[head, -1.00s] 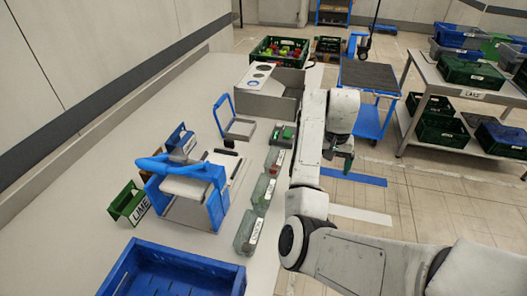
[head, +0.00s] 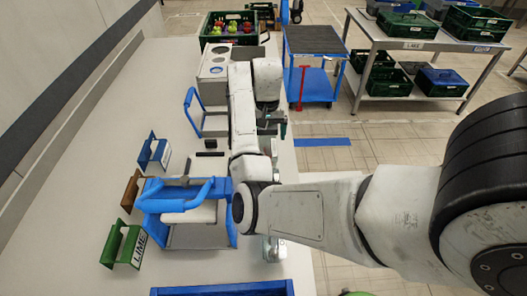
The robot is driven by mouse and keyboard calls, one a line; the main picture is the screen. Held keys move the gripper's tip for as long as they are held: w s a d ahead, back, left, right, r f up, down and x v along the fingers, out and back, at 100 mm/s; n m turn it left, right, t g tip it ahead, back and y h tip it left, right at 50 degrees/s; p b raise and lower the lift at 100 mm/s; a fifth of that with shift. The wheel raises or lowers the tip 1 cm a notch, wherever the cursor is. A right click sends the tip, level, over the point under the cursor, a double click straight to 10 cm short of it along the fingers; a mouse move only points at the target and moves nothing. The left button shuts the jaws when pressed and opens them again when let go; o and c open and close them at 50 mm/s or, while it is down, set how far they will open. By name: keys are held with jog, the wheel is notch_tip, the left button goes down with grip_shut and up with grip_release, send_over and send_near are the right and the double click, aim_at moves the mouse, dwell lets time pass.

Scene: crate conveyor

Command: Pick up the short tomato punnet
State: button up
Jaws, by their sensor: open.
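My gripper (head: 282,127) is at the far end of my arm, pointing down near the table's right edge. Its dark green fingertips are small in this view, and nothing shows held between them. My arm hides most of the row of punnets along that edge. One clear punnet (head: 273,249) shows below my forearm, near the front of the table. I cannot tell which punnet is the short tomato one, and no tomatoes show clearly.
A blue-framed scale-like device (head: 187,212) stands left of my arm, beside a green LIME sign (head: 122,246). A blue crate (head: 225,289) is at the bottom edge. A green fruit crate (head: 232,29) stands at the back. A blue cart (head: 314,62) is right of the table.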

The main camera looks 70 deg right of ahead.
aim_at(268, 144)
notch_tip(268, 144, down, 3)
jog(key=shift+w+r, duration=0.1)
jog(key=shift+r, duration=0.1)
jog(key=f, duration=0.1)
jog(key=f+b, duration=0.1)
jog(key=f, duration=0.2)
jog(key=shift+s+d, duration=0.2)
jog(key=shift+s, duration=0.1)
jog(key=shift+f+b, duration=0.7)
jog(key=shift+b, duration=0.45)
jog(key=shift+r, duration=0.1)
jog(key=shift+c, duration=0.2)
jog(key=c, duration=1)
jog(key=shift+r, duration=0.15)
